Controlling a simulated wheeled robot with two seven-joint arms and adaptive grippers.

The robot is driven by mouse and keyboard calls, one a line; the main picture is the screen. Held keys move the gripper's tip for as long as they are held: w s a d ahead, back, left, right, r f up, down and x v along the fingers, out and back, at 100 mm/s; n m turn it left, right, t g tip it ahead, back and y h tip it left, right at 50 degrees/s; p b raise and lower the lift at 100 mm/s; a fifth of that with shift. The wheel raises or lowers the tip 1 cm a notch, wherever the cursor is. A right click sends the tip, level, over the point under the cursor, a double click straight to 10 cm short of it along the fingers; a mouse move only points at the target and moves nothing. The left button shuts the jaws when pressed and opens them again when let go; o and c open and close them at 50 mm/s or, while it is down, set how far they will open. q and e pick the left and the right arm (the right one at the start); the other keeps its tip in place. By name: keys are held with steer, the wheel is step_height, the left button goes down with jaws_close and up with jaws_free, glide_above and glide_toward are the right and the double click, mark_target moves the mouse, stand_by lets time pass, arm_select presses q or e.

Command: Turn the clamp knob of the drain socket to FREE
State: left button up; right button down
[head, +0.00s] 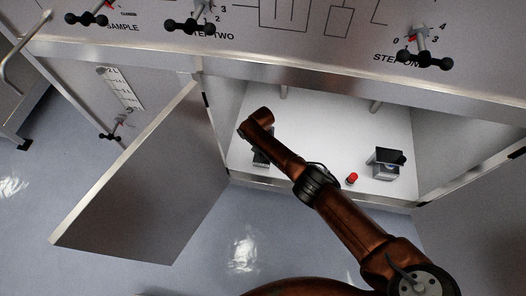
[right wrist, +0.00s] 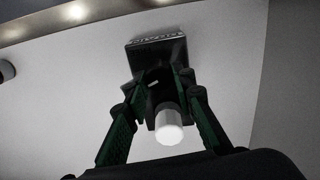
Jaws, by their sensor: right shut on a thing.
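A dark socket block (head: 261,158) is mounted on the white cabinet floor, partly hidden under my right arm. In the right wrist view the block (right wrist: 155,48) carries a plate with small lettering that I cannot read surely. My right gripper (right wrist: 160,80) has its green-lined fingers on both sides of a dark clamp knob (right wrist: 153,76) and is shut on it. A white cylinder (right wrist: 168,127) sticks out between the fingers towards the camera. The knob's setting cannot be read. My left gripper is not in view.
The cabinet door (head: 140,180) stands open at the left. On the cabinet floor, to the right of my arm, are a red-capped piece (head: 352,178) and another dark-topped block (head: 384,165). A panel with several black-handled valves (head: 425,55) overhangs the opening.

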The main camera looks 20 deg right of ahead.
steer(key=m, duration=0.3)
steer(key=shift+s+m, duration=0.1)
steer(key=shift+m, duration=0.2)
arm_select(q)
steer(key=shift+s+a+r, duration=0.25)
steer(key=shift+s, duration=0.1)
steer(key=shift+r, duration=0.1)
arm_select(e)
steer(key=shift+m, duration=0.3)
steer(key=c, duration=1.6)
jaws_free()
steer(key=shift+d, duration=0.1)
steer(key=shift+r, duration=0.45)
step_height(320, 180, up, 11)
steer(key=shift+r, duration=0.1)
